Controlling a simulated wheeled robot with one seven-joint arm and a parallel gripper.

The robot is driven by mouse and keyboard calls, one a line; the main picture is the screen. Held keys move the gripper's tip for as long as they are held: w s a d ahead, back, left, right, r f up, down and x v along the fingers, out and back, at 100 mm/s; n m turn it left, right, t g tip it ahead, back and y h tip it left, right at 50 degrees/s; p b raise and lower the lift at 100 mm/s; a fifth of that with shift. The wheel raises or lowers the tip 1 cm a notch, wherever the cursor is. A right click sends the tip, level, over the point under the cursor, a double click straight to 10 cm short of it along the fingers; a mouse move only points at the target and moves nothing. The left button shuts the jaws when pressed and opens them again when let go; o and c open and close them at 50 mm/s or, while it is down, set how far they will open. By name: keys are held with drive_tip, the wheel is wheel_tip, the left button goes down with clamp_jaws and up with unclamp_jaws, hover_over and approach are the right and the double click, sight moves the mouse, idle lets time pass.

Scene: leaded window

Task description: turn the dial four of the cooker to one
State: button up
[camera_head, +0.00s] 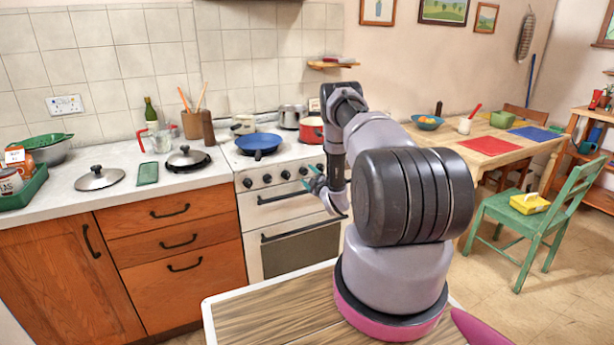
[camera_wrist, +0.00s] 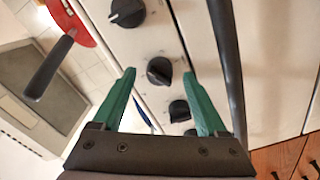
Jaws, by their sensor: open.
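The white cooker (camera_head: 291,204) has a row of black dials on its front. My gripper (camera_head: 311,180) is in front of the right part of this row. In the wrist view my gripper (camera_wrist: 159,74) is open, with its green fingers on either side of a black dial (camera_wrist: 159,70). It looks like the fourth from the left. I cannot tell whether the fingers touch it. Its pointer ridge lies slanted. The dial (camera_wrist: 127,12) beyond it has a white pointer mark. Two more dials, one of them here (camera_wrist: 179,110), show between the fingers. My arm hides part of the cooker's right side.
A dark bar handle (camera_wrist: 225,55) runs close beside one finger. A red pot (camera_head: 311,130) and a blue pan (camera_head: 258,143) stand on the hob. The pot's dark handle (camera_wrist: 47,68) sticks out. The worktop (camera_head: 120,200) lies to the left.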

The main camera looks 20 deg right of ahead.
drive_tip(key=s, duration=0.9)
drive_tip(key=shift+s+d, duration=0.15)
drive_tip(key=shift+s, duration=0.05)
